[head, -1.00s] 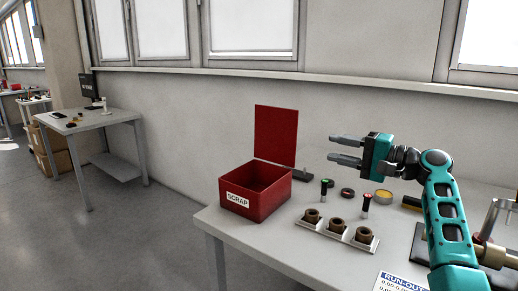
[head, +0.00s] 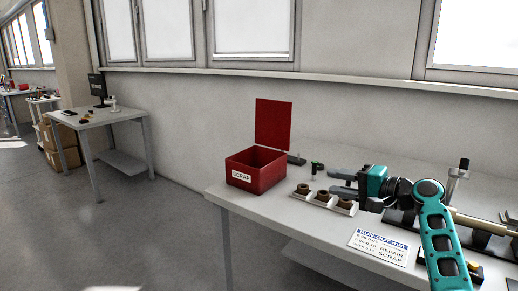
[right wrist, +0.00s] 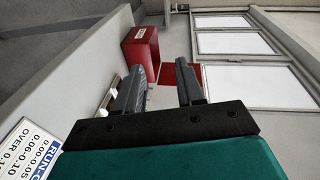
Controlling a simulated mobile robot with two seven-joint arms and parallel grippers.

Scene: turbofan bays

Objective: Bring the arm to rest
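My right gripper (head: 343,184) is teal with dark grey fingers and comes in from the right over the bench. In the right wrist view its two fingers (right wrist: 160,92) stand apart with nothing between them. It is to the right of the red scrap box, above or beside the row of brown parts; the exact height is hard to tell. My left gripper is not in view.
The red scrap box (head: 257,172) stands with its lid up on the grey bench (head: 290,212). A white holder with brown cups (head: 324,197) and a run-out sign (head: 380,246) lie near the front edge. A second table (head: 100,119) is far left.

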